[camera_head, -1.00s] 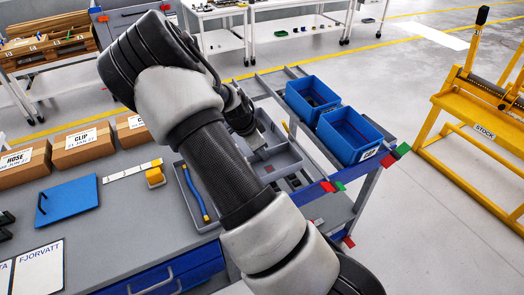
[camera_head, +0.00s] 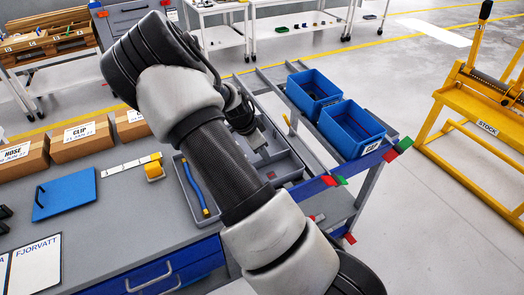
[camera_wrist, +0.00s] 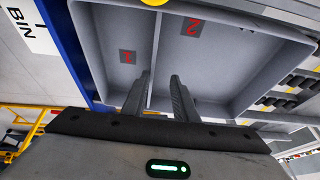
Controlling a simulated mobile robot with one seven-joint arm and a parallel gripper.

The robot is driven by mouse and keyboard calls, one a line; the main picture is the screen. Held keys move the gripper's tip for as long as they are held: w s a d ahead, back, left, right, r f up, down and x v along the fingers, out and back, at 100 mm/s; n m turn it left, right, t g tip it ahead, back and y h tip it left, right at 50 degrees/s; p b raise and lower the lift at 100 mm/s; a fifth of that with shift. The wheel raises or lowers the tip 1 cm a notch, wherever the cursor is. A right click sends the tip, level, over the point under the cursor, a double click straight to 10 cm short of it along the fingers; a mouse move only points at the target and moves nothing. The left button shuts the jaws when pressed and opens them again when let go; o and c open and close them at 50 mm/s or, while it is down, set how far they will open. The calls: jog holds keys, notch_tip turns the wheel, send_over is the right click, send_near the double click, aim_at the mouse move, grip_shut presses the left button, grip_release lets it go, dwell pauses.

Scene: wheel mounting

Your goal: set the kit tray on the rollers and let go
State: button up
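The grey kit tray (camera_head: 284,166) lies under my arm at the right end of the bench, over the roller lane (camera_head: 318,162). My arm hides much of it, and I cannot tell whether its base touches the rollers. In the wrist view the tray (camera_wrist: 235,65) shows compartments with red numbers and a central divider. Rollers (camera_wrist: 290,82) show beyond the tray's right side in the wrist view.
Two blue bins (camera_head: 351,128) stand right of the lane. A grey tray with a blue tool (camera_head: 194,188) lies left of my arm. Cardboard boxes (camera_head: 82,140) and a blue board (camera_head: 64,194) are on the bench. A yellow stock stand (camera_head: 470,125) is at the right.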

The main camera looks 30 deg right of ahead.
jog(key=shift+r, duration=0.1)
notch_tip(320, 180, up, 5)
jog(key=p, duration=0.3)
dwell(0.6)
dwell(0.6)
jog(key=v, duration=1.7)
jog(key=s+a+r+n+t+y, duration=0.1)
jog(key=s+a+r+n, duration=0.2)
jog(key=s+n, duration=0.3)
jog(key=s+a+r+n+t+y, duration=0.2)
jog(key=s+r+n, duration=0.3)
jog(key=s, duration=0.5)
jog(key=s+a+r+n+t+y, duration=0.1)
jog(key=s+a+r+n, duration=0.3)
jog(key=s, duration=0.4)
jog(key=a+n+p, duration=0.1)
jog(key=n, duration=0.1)
jog(key=shift+s+r+n, duration=0.3)
jog(key=shift+s+n, duration=0.05)
jog(key=shift+n, duration=0.05)
